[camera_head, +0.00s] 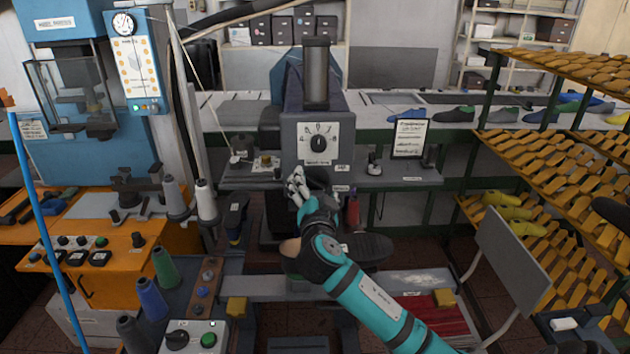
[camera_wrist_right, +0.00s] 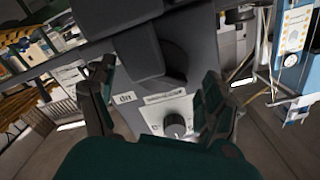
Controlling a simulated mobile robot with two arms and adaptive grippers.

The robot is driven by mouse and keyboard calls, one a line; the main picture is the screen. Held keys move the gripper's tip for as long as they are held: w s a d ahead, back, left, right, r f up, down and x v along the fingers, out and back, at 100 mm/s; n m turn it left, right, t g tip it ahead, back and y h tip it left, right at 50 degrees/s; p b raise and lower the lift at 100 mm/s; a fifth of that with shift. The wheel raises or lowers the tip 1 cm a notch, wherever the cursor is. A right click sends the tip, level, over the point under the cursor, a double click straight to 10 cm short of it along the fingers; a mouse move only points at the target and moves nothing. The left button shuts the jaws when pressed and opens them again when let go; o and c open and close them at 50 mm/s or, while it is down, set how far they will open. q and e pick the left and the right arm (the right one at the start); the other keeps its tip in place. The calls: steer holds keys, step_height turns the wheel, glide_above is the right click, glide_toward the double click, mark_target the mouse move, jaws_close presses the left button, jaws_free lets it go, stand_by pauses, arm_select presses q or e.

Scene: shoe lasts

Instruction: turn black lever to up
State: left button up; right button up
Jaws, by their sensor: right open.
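A black rotary lever (camera_head: 318,143) sits on a white dial plate on the dark machine's front panel. In the head view it looks roughly upright, but its exact pointing is too small to read. In the right wrist view the lever (camera_wrist_right: 174,125) shows as a round grey-black knob, seen between the fingers. My right gripper (camera_head: 296,182) is below and slightly left of the dial, apart from the lever. In the wrist view the gripper (camera_wrist_right: 157,100) has its fingers spread and nothing between them. My left gripper is not in view.
A grey control box (camera_head: 195,338) with a black switch and a green button stands at lower left. Thread cones (camera_head: 152,298) stand beside it. A shoe (camera_head: 352,248) is beneath my right forearm. A framed sign (camera_head: 409,138) stands on the shelf right of the dial.

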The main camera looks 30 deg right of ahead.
steer(key=shift+w+d, duration=0.2)
steer(key=shift+w, duration=0.05)
steer(key=c, duration=1.2)
